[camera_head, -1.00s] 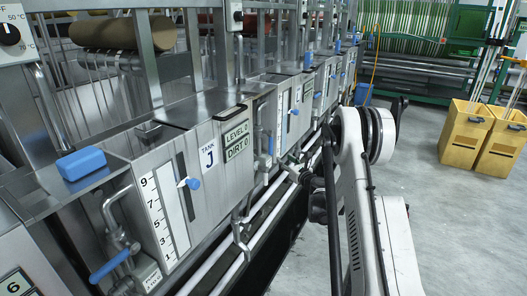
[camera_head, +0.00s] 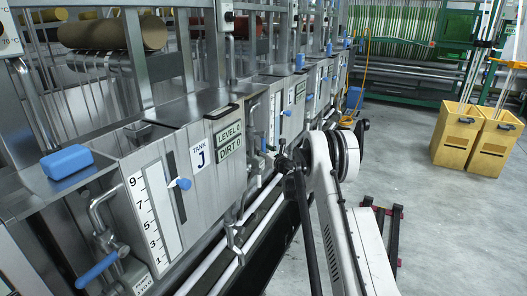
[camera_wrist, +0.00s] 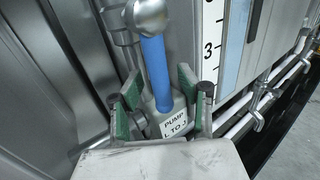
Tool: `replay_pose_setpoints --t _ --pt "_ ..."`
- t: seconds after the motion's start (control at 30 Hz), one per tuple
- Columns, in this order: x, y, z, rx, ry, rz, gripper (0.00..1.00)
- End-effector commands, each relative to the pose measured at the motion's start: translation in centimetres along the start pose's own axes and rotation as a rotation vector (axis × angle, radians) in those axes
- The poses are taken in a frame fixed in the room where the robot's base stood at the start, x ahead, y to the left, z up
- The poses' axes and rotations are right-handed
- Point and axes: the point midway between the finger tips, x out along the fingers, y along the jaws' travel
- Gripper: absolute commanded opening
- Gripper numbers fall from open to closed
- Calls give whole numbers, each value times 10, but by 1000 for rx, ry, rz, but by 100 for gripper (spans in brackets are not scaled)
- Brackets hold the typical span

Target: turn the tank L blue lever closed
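A blue lever (camera_wrist: 155,72) hangs down from a round metal pivot in the wrist view. Beside its lower end is a label (camera_wrist: 174,125) reading "PUMP L TO J". My gripper (camera_wrist: 160,93) is open, with its green-padded fingers on both sides of the lever's lower part. No contact between pads and lever is clear. In the head view my arm reaches along the tank row, and I cannot make out the gripper or this lever there.
Another blue-handled lever (camera_head: 97,268) is at the lower left of the head view. A white number scale (camera_wrist: 214,45) and metal pipes (camera_wrist: 265,90) lie right of the gripper. Yellow bins (camera_head: 460,140) stand on the right; the grey floor before them is open.

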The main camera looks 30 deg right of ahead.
Motion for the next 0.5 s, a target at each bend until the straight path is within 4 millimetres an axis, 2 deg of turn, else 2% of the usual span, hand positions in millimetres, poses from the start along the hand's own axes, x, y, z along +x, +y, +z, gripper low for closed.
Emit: replay_pose_setpoints --t 0.33,0.5 --pt "4 0 0 0 0 -1 36" --pt "4 0 0 0 0 -1 15"
